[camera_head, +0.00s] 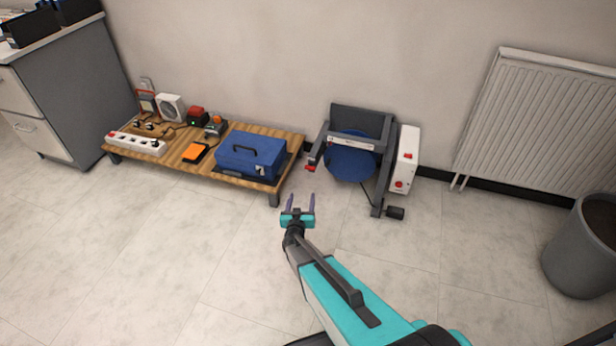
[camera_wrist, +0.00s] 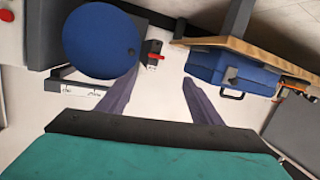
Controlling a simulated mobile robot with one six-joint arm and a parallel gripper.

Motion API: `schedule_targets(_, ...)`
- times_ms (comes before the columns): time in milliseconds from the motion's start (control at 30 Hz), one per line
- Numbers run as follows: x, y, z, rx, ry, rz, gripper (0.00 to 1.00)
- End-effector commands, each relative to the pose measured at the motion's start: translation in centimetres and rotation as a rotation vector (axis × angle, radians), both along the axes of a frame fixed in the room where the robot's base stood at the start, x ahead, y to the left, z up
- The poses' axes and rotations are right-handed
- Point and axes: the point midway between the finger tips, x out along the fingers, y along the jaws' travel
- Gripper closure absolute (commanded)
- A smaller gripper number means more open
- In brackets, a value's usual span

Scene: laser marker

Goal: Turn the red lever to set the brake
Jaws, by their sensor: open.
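The red lever (camera_head: 310,168) is a small red piece at the front left of a dark grey frame (camera_head: 361,121) that carries a blue disc (camera_head: 350,160). In the wrist view the red lever (camera_wrist: 156,57) shows beside a small dark block, right of the blue disc (camera_wrist: 101,40). My gripper (camera_head: 300,199) is open and empty over the floor, in front of the lever and apart from it. In the wrist view the lever lies just beyond and between the fingertips of my gripper (camera_wrist: 161,76). The lever's exact angle is too small to tell.
A low wooden table (camera_head: 184,163) to the left bears a blue toolbox (camera_head: 250,155), a power strip (camera_head: 136,143) and other items. A white box (camera_head: 405,160) with red controls is on the frame's right. A radiator (camera_head: 535,125) and grey bin (camera_head: 583,250) stand farther right. The front floor is clear.

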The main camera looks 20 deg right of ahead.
Motion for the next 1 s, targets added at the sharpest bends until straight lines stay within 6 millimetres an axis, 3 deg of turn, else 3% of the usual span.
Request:
schedule_targets(200, 2.4, -2.2, -0.5, -0.033, -0.126, -0.152, 0.41)
schedule_targets(333, 3.4, -2.7, -1.1, -0.027, -0.174, -0.213, 0.41)
schedule_targets(600, 5.8, -1.3, -3.1, 0.001, -0.203, -0.222, 0.41)
schedule_targets(1000, 6.1, -0.3, -3.3, 0.003, -0.210, -0.208, 0.41)
